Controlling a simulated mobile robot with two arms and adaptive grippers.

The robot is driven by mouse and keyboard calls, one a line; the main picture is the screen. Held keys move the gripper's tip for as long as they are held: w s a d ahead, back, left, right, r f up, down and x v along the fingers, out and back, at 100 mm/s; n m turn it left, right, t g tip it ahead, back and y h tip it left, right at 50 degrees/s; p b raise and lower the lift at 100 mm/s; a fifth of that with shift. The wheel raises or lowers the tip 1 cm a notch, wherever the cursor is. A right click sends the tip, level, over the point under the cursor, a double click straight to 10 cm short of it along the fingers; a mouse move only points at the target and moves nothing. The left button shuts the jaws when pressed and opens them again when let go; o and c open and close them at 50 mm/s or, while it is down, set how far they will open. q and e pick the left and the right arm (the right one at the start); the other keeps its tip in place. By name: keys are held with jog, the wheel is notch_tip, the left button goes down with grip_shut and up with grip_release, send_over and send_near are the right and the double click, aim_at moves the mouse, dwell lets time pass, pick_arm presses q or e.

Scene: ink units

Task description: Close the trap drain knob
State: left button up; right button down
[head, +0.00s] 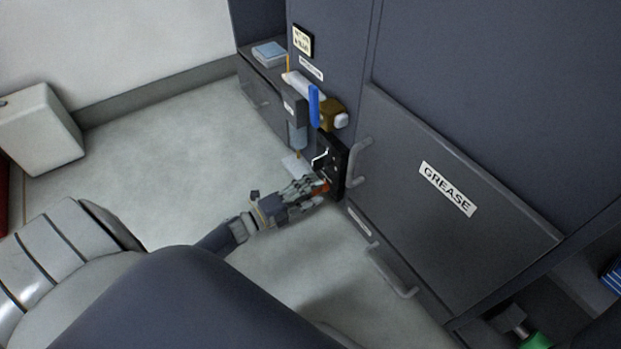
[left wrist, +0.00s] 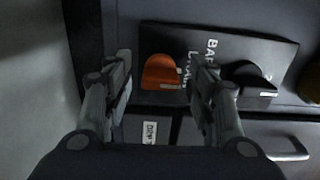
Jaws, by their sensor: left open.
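An orange knob (left wrist: 161,72) sits on a dark panel (left wrist: 225,48) with white lettering, in the left wrist view. A black knob (left wrist: 248,76) is beside it on the right of the same panel. My left gripper (left wrist: 163,80) is open, with one finger on each side of the orange knob; I cannot tell whether they touch it. In the head view my left gripper (head: 318,192) is at the lower part of the dark panel (head: 331,160), and the orange knob (head: 323,186) is partly hidden by the fingers. My right gripper does not show.
A grey door labelled GREASE (head: 450,215) with a handle (head: 358,160) is right of the panel. Above the panel are a blue lever (head: 314,106) and a brass-coloured fitting (head: 330,113). A pale box (head: 38,128) stands far left. The floor (head: 180,150) between is clear.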

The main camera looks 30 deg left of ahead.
pick_arm(q)
jog(key=v, duration=1.2)
jog(key=shift+s+a, duration=0.1)
